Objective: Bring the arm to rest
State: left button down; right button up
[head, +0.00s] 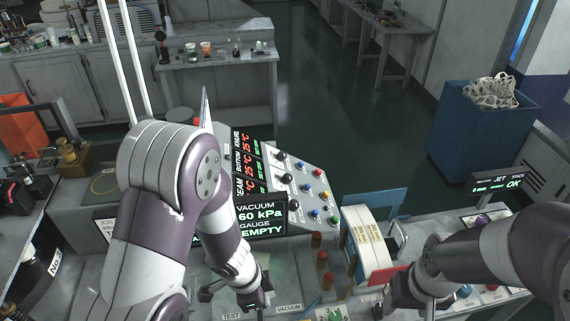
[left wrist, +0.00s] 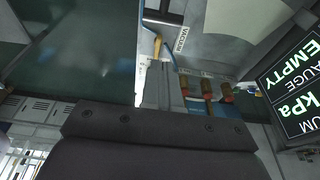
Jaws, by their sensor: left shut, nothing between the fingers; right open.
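My left arm comes in from the left in the head view and reaches down over the bench. Its dark gripper (head: 256,303) is low at the bottom edge, near labels reading TEST and VACUUM. It is shut with nothing held; its fingers (left wrist: 160,88) also show in the left wrist view, close together. My right gripper (head: 402,301) is at the lower right, beside the red part below a white-and-tan box. It is open and seems empty; its fingertips are partly hidden.
A display (head: 259,218) reads VACUUM, 60 kPa, GAUGE, EMPTY. A panel of coloured knobs (head: 307,187) stands behind it. The white-and-tan box (head: 368,244) is by a blue panel. A JET OK display (head: 499,184) is at the right.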

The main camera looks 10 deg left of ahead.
pick_arm(q)
jog(key=s+a+f+n+y+b, duration=0.2)
jog(key=a+f+n+b, duration=0.5)
jog(key=n+b, duration=0.7)
jog(key=s+a+b, duration=0.1)
jog(key=b, duration=0.3)
jog(key=shift+s+n+y, duration=0.25)
jog(key=shift+n+y, duration=0.05)
